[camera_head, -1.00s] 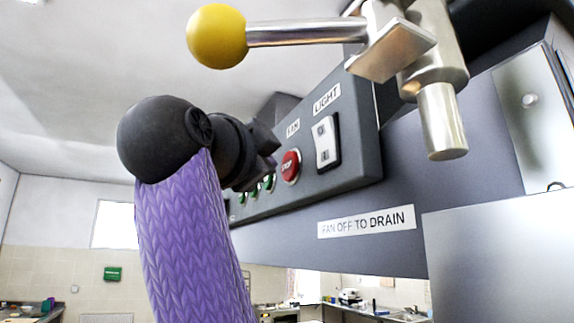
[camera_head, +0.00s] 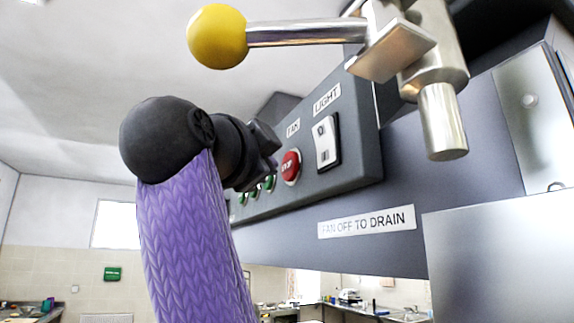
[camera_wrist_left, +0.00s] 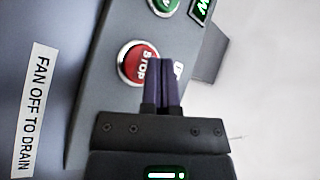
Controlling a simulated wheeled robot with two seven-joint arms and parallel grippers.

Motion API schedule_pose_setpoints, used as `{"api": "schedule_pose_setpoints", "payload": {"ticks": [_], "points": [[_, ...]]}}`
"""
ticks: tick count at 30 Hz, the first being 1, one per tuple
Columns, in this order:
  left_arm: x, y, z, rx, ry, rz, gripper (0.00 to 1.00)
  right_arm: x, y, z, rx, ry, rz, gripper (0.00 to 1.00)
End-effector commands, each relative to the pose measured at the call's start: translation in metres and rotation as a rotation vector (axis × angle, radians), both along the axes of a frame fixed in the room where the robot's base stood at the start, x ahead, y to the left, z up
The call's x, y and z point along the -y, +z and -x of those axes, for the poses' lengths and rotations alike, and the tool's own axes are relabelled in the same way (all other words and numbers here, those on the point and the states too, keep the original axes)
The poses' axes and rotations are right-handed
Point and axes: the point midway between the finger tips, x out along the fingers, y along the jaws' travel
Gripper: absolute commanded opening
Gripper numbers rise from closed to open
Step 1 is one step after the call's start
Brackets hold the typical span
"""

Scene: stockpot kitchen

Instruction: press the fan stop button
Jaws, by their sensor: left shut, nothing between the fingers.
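The red stop button (camera_head: 291,166) sits on the grey control panel (camera_head: 352,168), under the FAN label (camera_head: 293,128). In the left wrist view the stop button (camera_wrist_left: 139,63) has a silvery ring and is partly covered by my fingers. My left gripper (camera_head: 274,150) comes from the left and is close to the button in the head view. Its fingers (camera_wrist_left: 161,66) are shut with nothing between them, and their tips overlap the button's right part in the wrist view. I cannot tell whether they touch it. My right gripper is not in view.
Green buttons (camera_head: 269,183) lie left of the stop button, and a white light switch (camera_head: 326,142) lies right of it. A lever with a yellow ball (camera_head: 217,36) and a metal valve (camera_head: 432,75) hang above. A "FAN OFF TO DRAIN" label (camera_head: 366,222) is below.

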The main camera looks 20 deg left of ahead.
Motion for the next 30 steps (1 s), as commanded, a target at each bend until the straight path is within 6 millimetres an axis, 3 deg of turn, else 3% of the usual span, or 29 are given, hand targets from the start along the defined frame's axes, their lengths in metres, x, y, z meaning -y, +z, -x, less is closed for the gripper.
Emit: {"api": "schedule_pose_setpoints", "payload": {"ticks": [30], "points": [[0.0084, 0.0003, -0.0098, 0.000, 0.000, 0.000, 0.00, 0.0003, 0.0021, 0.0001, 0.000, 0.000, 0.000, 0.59]]}}
